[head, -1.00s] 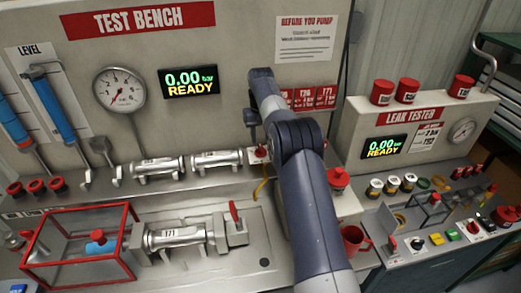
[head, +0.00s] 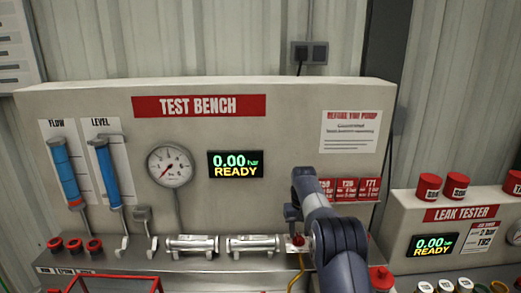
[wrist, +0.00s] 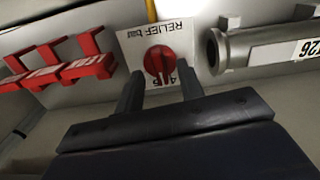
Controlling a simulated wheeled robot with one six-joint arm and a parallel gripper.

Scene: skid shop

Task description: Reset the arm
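My arm reaches to the back of the test bench (head: 90,100). In the wrist view my gripper (wrist: 160,85) is open, its two dark fingers apart. The red relief knob (wrist: 158,62) on its white plate lies beyond and between the fingertips; I cannot tell whether they touch it. The knob also shows in the head view (head: 298,241), beside my arm. Nothing is seen held in the gripper.
Metal cylinders (head: 192,245) lie along the bench left of the knob, one (wrist: 270,50) close to the gripper. Red tags (wrist: 60,62) hang on the panel nearby. The leak tester (head: 405,205) stands at the right. The bench display (head: 235,164) reads 0.00 bar, READY.

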